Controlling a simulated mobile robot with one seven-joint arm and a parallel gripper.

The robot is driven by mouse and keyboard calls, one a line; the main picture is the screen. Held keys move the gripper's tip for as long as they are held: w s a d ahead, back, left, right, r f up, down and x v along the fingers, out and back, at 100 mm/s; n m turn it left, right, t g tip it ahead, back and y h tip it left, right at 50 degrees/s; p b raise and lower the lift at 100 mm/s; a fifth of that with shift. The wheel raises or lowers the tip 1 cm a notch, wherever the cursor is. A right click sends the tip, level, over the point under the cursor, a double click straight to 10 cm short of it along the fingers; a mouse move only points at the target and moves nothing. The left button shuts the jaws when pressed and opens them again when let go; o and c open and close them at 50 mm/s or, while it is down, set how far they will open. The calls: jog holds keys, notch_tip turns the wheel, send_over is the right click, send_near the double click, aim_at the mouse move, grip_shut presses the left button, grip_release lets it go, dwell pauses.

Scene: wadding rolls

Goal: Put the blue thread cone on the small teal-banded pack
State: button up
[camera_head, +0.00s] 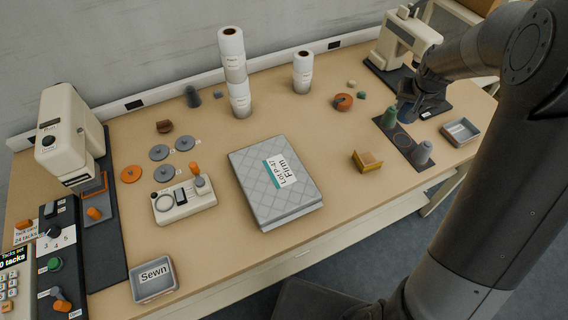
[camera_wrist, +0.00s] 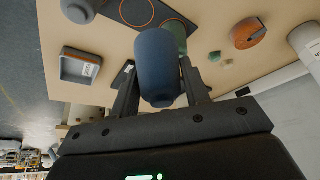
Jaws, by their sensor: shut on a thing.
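My gripper (camera_head: 416,106) is shut on the blue thread cone (camera_wrist: 157,65), which stands between its fingers in the wrist view. In the head view the cone (camera_head: 405,113) is a small dark-blue patch under the gripper, partly hidden. It appears held above the dark mat, away from the mat's empty ring. The teal-banded pack (camera_head: 253,178) is a flat, grey quilted block at the middle of the table, far left of my gripper. Its label reads "Lot P-47 Firm", and its top looks clear.
On the dark mat (camera_head: 403,141) stand a green cone (camera_head: 389,117) and a grey cone (camera_head: 422,152). A grey tray (camera_head: 460,131) lies right.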

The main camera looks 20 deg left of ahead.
jog(key=s+a+r+n+g+y, duration=0.15)
jog(key=s+a+n, duration=0.25)
jog(key=s+a, duration=0.7)
jog(key=s+a+r+n+y, duration=0.2)
jog(key=s+a+r+n, duration=0.15)
jog(key=s+a, duration=0.75)
send_near(269, 167)
jog(key=shift+w+a+r+n+h, duration=0.15)
jog(key=shift+w+a+n+h, duration=0.2)
jog(key=shift+a, duration=0.3)
jog(key=shift+a+f, duration=0.1)
jog(key=shift+f, duration=2)
jog(key=o, duration=1)
jog(key=shift+f, duration=0.1)
jog(key=v, duration=1.2)
jog(key=shift+s, duration=0.15)
